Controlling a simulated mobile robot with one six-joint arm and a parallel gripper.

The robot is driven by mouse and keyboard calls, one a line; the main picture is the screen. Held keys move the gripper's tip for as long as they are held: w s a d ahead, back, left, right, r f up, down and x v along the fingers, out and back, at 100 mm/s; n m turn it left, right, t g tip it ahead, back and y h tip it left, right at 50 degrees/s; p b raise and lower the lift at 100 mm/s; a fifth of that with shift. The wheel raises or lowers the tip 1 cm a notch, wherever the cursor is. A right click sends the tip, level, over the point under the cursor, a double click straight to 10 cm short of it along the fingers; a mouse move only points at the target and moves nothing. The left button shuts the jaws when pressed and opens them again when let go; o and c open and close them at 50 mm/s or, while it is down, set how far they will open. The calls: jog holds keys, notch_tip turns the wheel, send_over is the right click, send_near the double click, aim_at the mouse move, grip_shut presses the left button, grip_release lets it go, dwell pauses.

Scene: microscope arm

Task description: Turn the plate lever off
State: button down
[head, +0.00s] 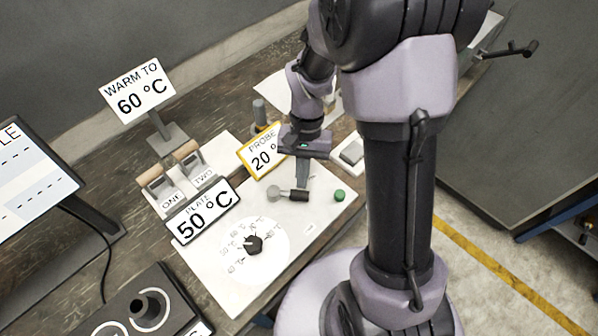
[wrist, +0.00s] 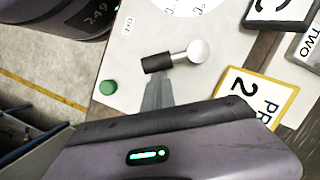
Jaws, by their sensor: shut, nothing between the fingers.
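The plate lever (head: 275,195) lies on the white plate panel, with a round grey hub at left and a dark grip pointing right toward a green button (head: 339,196). In the wrist view, the lever's hub (wrist: 198,51) is at upper middle and its dark grip (wrist: 157,62) points left. My gripper (head: 302,184) is shut and empty, pointing down at the dark grip's side. In the wrist view, my gripper's tips (wrist: 155,85) come right up to that grip; I cannot tell whether they touch. The plate sign (head: 207,212) reads 50 °C.
A dial (head: 254,244) sits on the panel in front of the lever. The yellow-framed probe sign (head: 262,152) stands close beside my gripper. Switches ONE and TWO (head: 175,184) and the "WARM TO 60 °C" sign (head: 138,91) are at left. The panel around the lever's front is clear.

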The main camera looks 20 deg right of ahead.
aim_at(301, 200)
jog(key=s+m, duration=0.1)
jog(key=s+m+y+b, duration=0.1)
jog(key=m, duration=0.1)
jog(key=shift+s+a+m+t, duration=0.2)
jog(key=shift+m+t, duration=0.1)
jog(key=shift+t, duration=0.1)
jog(key=shift+s+a+m+t, duration=0.35)
jog(key=shift+s+m, duration=0.3)
jog(key=shift+m, duration=0.55)
jog(key=shift+s+a, duration=0.2)
jog(key=shift+s, duration=0.2)
